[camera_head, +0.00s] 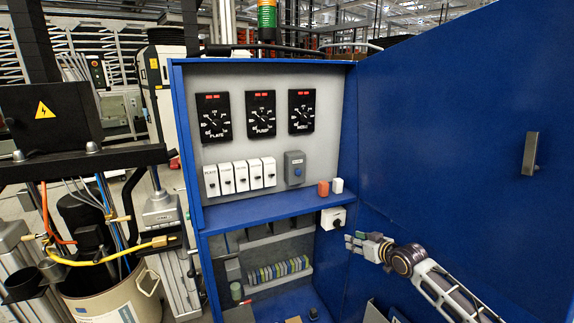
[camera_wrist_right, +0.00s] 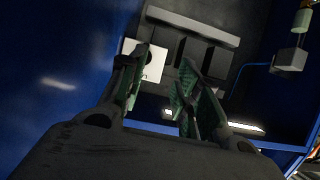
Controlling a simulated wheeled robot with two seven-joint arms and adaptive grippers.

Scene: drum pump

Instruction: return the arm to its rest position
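My right gripper (camera_head: 358,244) reaches in from the lower right, in front of the open blue cabinet, with its fingers pointing left. In the right wrist view its two green-lined fingers (camera_wrist_right: 163,78) stand apart with nothing between them. A white switch box with a dark knob (camera_head: 333,218) sits just above and left of the gripper in the head view. A white square face (camera_wrist_right: 151,63) shows partly behind one finger in the wrist view. My left gripper and arm are not in view.
The blue cabinet door (camera_head: 455,130) stands wide open behind and beside my right arm. A blue shelf (camera_head: 258,211) holds a red cap (camera_head: 323,188) and a white one. A drum (camera_head: 118,298) with pump, hoses and cables stands at the left.

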